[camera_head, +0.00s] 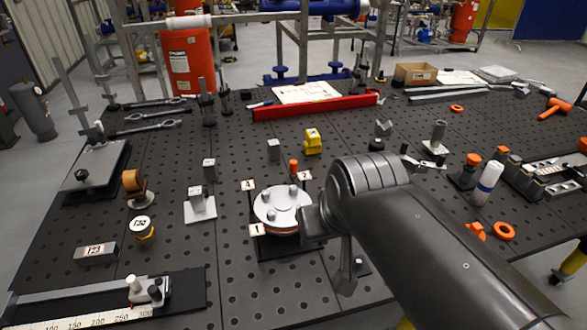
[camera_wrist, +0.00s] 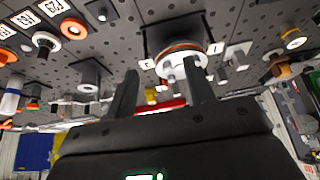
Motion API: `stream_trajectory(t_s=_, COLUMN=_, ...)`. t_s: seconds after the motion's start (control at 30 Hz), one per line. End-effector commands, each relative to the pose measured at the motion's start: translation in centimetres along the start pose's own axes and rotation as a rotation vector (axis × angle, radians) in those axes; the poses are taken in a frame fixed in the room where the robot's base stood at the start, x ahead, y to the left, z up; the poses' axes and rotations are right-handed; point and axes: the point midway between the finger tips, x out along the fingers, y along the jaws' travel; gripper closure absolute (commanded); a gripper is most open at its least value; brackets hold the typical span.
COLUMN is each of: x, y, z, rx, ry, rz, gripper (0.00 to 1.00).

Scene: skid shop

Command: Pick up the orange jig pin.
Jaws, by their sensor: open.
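A small orange pin (camera_head: 293,167) stands upright just behind a round silver flange (camera_head: 272,207) in the head view; I take it to be the orange jig pin. I cannot make it out in the wrist view. The flange has small raised posts, an orange band under it and number tags around it. It also shows in the wrist view (camera_wrist: 171,66), beyond and between my fingers. My gripper (camera_wrist: 160,70) is open, with nothing seen between its fingers. In the head view my arm hides most of it, at the flange's right side.
Small blocks stand left of the flange, and a yellow block (camera_head: 312,141) stands behind it. A red bar (camera_head: 315,106) lies farther back. The perforated tabletop is bare at front centre.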

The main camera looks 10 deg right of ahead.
Motion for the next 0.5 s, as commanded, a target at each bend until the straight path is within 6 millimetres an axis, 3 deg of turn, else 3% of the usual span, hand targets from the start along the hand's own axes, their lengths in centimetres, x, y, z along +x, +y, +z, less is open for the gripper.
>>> stream_trajectory(t_s=0.27, x=0.6, y=0.6, z=-7.6, rx=-0.012, ry=-0.089, rz=-0.005, gripper=0.51)
stream_trajectory(t_s=0.5, x=3.0, y=1.4, z=-14.8, rx=-0.025, ry=-0.173, rz=-0.009, gripper=0.51)
